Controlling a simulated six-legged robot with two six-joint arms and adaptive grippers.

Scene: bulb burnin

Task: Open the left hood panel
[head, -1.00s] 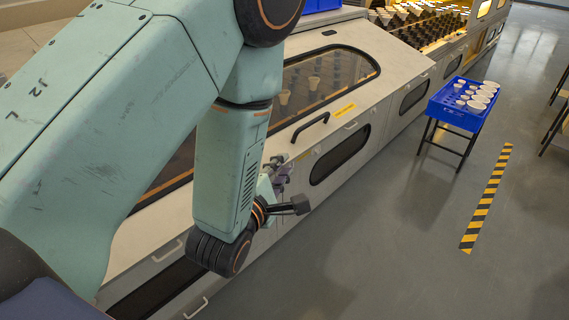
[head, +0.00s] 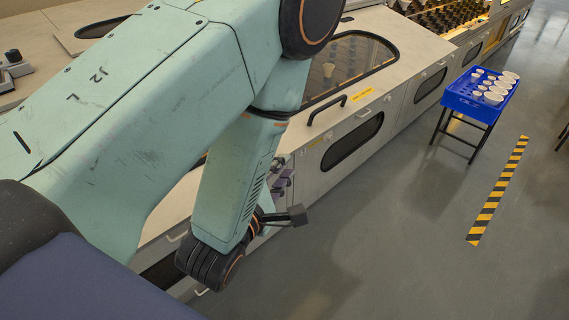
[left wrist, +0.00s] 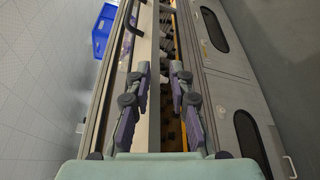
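In the head view, the long pale bench has a glazed hood panel (head: 400,72) with a black bar handle (head: 326,110) on its front; it lies flat on the bench. The hood area further left is mostly hidden by my left arm. My left gripper (head: 284,180) is at the bench's front edge, left of and below that handle, and partly hidden by its wrist. In the left wrist view, its two fingers (left wrist: 158,100) stand apart, with a pale rail (left wrist: 155,70) showing behind the gap. I cannot tell if they touch anything. My right gripper is out of view.
A blue tray on a stand (head: 474,104) holds several white cups, to the right. A pale panel with a dark window (head: 100,27) shows upper left. Bulb racks (head: 440,18) stand at the far end.

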